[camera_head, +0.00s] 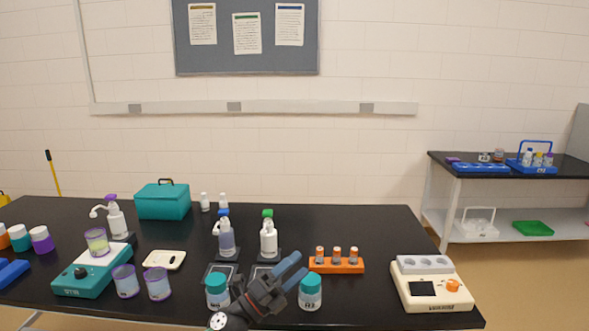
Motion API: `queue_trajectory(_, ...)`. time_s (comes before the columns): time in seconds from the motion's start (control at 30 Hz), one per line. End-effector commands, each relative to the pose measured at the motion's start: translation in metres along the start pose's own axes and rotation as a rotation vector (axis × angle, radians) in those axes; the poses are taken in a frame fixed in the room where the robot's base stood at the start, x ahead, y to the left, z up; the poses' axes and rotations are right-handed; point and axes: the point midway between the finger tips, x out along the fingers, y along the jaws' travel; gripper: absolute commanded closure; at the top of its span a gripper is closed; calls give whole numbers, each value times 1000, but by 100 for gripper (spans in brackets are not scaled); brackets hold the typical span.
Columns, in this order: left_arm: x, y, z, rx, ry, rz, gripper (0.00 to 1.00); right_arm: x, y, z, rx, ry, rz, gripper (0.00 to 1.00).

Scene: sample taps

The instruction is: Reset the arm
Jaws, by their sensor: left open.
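My left gripper (279,277) is at the front middle of the black table (380,232), in the head view. Its blue-tipped fingers are apart, with nothing seen between them. It is in front of the white pump bottles and between two teal-capped jars, the left jar (217,291) and the right jar (310,292). The gripper hides part of the dark pads behind it. I cannot tell if it touches anything. My right gripper does not show.
An orange rack (336,265) with small vials and a white-and-beige device (430,284) stand to the right. A teal stirrer (92,270), purple-rimmed beakers (126,281) and a teal box (163,201) are on the left. The table's back right is clear.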

Motion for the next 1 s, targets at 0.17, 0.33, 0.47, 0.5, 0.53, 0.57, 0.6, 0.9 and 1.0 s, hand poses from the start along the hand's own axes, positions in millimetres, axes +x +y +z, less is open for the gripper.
queue_trajectory(0.17, -44, 9, 24, -253, -326, 22, 20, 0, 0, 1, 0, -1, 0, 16)
queue_trajectory(0.33, -101, 31, 38, -491, -629, 80, 20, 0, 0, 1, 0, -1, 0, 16)
queue_trajectory(0.47, -154, 54, 37, -669, -855, 147, 20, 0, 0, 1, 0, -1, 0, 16)
queue_trajectory(0.5, -172, 62, 34, -723, -923, 173, 20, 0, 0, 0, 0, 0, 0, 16)
queue_trajectory(0.53, -186, 67, 30, -764, -974, 193, 20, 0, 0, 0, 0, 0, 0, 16)
queue_trajectory(0.57, -199, 72, 27, -804, -1025, 214, 20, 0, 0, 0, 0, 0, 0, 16)
queue_trajectory(0.6, -217, 79, 20, -857, -1091, 244, 20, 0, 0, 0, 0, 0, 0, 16)
queue_trajectory(0.9, -353, 110, -64, -1226, -1555, 522, 20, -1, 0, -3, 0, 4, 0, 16)
queue_trajectory(1.0, -384, 110, -93, -1310, -1659, 607, 20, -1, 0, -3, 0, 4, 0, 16)
